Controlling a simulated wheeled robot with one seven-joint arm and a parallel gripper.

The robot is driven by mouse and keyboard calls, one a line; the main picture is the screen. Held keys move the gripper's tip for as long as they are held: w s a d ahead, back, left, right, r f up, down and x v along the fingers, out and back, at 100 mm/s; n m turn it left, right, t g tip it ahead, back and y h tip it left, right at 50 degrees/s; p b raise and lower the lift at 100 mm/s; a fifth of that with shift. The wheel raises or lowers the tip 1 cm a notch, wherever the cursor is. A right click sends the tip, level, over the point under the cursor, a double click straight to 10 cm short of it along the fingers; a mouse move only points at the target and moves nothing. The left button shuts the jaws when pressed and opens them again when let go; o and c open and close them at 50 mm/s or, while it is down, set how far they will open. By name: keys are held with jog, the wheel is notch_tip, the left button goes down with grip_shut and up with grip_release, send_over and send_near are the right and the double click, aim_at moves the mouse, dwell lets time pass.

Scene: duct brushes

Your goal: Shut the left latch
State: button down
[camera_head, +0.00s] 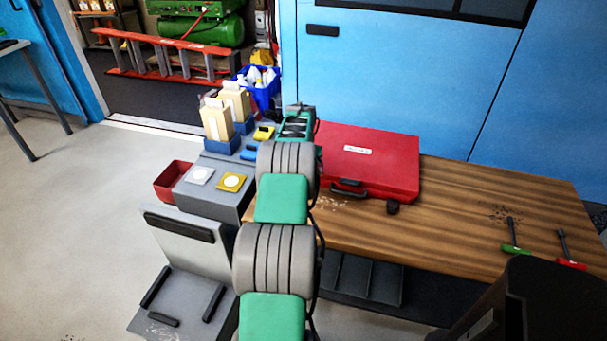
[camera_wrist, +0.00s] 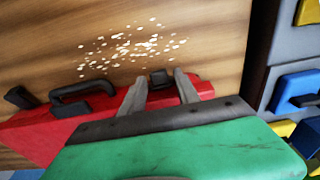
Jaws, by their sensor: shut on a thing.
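The red case (camera_head: 372,155) lies closed on the wooden bench, with a white label on its lid. Its dark handle (camera_head: 348,186) is on the front edge, and a dark latch (camera_head: 393,207), the right one, sticks out at the front. In the wrist view the case (camera_wrist: 50,130) appears turned round, with the handle (camera_wrist: 75,101) left of my gripper (camera_wrist: 160,88). The gripper's two grey fingers stand on either side of the small dark left latch (camera_wrist: 159,77) at the case's front edge and are shut on it. In the head view my arm hides this latch.
Left of my arm, a grey unit (camera_head: 215,195) carries cartons, coloured blocks and a red bin (camera_head: 172,182).

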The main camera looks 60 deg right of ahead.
jog(key=shift+d+r+y, duration=0.1)
jog(key=shift+d+y, duration=0.15)
jog(key=shift+y, duration=0.15)
jog(key=shift+p, duration=0.3)
jog(key=c, duration=1.2)
grip_release()
notch_tip(320, 180, up, 8)
jog(key=shift+d+f, duration=0.1)
jog(key=shift+w, duration=0.15)
